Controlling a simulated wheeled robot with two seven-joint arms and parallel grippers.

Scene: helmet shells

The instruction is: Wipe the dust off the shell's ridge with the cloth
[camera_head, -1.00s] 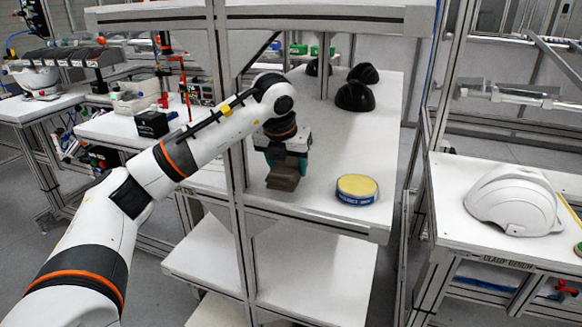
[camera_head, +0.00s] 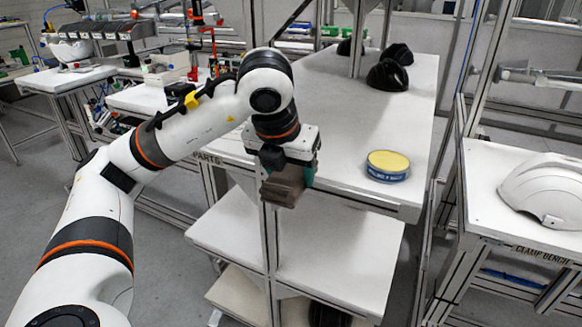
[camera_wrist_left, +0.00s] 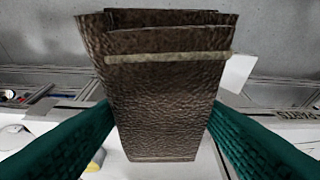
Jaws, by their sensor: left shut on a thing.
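My left gripper (camera_head: 288,180) is shut on a folded brown cloth (camera_head: 282,192), in front of the parts shelf's near edge in the head view. In the left wrist view the cloth (camera_wrist_left: 160,90) hangs between the two green fingers and shows a pale band across it. The white helmet shell (camera_head: 548,190) sits on the clamp bench (camera_head: 490,215) at the right, partly cut off by the picture edge. Its ridge shows, but I cannot make out dust on it. My right gripper is not in view.
A round tin with a yellow top (camera_head: 388,165) stands on the parts shelf (camera_head: 340,135). Several black shells (camera_head: 388,75) are at its back. Metal posts (camera_head: 455,110) stand between the shelf and the clamp bench. A lower shelf (camera_head: 340,265) is below.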

